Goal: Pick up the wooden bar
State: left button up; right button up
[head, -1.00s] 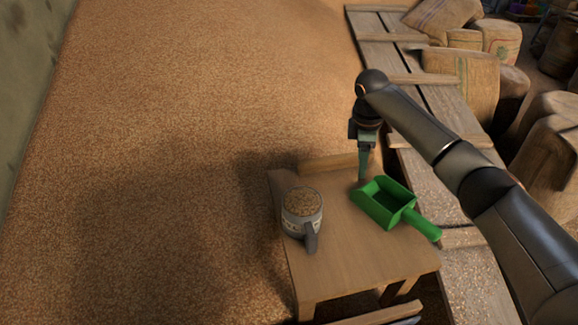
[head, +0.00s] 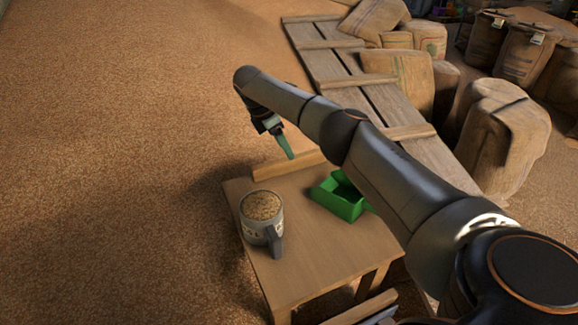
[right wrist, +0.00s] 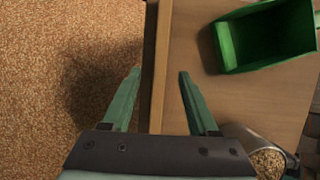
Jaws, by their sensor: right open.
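The wooden bar (head: 272,170) lies along the far edge of a small wooden table (head: 300,262). In the right wrist view the bar (right wrist: 161,60) is a narrow strip running up the picture along the table's edge. My right gripper (head: 290,155) is over the bar, pointing down, open and empty. In the right wrist view its fingertips (right wrist: 158,74) are apart, one on each side of the strip. I cannot tell how high they are above it. My left gripper is not in view.
A grey mug of grain (head: 258,232) stands on the table's left side. A green scoop (head: 338,198) lies at its right, partly hidden by my right arm. Grain (head: 120,150) covers the left. Planks (head: 350,80) and several sacks (head: 505,140) are at the right.

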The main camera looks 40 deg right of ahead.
aim_at(291, 164)
jog(key=b+x, duration=0.1)
jog(key=x, duration=0.5)
jog(key=shift+a, duration=0.1)
grip_shut()
dwell(0.4)
